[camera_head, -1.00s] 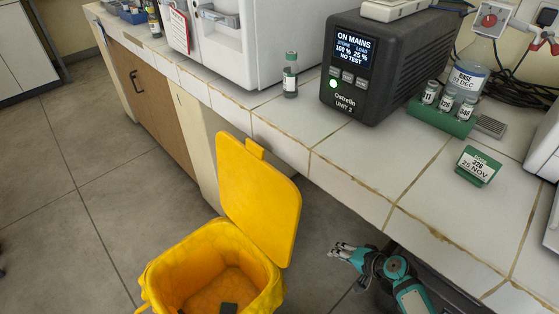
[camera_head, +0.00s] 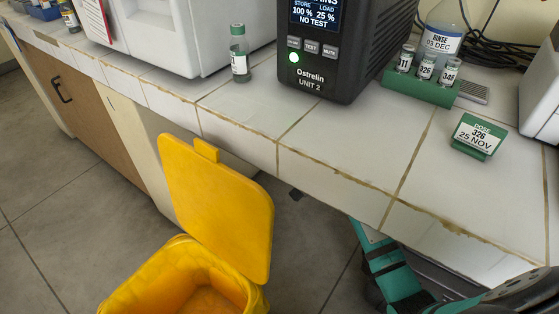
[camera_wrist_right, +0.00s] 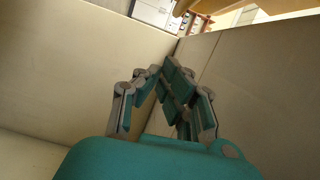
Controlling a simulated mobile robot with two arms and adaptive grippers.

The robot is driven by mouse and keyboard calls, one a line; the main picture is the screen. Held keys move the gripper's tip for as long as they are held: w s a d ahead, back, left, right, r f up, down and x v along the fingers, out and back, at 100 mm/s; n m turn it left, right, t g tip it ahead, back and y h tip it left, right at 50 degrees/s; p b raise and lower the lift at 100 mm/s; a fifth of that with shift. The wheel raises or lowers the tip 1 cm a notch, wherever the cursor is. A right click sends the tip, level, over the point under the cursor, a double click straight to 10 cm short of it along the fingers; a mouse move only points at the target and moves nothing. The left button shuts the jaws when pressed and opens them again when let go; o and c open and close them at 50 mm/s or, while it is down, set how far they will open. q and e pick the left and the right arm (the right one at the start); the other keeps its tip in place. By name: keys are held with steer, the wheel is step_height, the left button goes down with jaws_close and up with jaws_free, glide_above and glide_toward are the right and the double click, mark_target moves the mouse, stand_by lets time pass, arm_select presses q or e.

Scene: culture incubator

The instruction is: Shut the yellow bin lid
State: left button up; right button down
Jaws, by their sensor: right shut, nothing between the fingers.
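The yellow bin (camera_head: 150,290) stands on the floor in front of the bench, its lower part cut off by the bottom edge of the head view. Its yellow lid (camera_head: 222,205) is open, tilted up on the bench side, with a small tab on its top edge. My right gripper (camera_wrist_right: 168,78) shows in the wrist view with its fingers together and nothing between them. In the head view my right arm comes in at the lower right, beside the bench front and right of the lid; its fingers are not clearly visible there. My left gripper is not in view.
The white-tiled bench (camera_head: 340,150) runs above and behind the lid; its front edge is near my right arm. Floor left of the bin is clear.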

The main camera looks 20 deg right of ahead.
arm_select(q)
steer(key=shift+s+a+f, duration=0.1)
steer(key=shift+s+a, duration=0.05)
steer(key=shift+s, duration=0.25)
arm_select(e)
steer(key=a, duration=0.2)
steer(key=s+a, duration=0.1)
steer(key=a, duration=0.1)
steer(key=shift+s+a+f, duration=0.1)
steer(key=shift+s+f, duration=0.05)
steer(key=shift+f, duration=0.05)
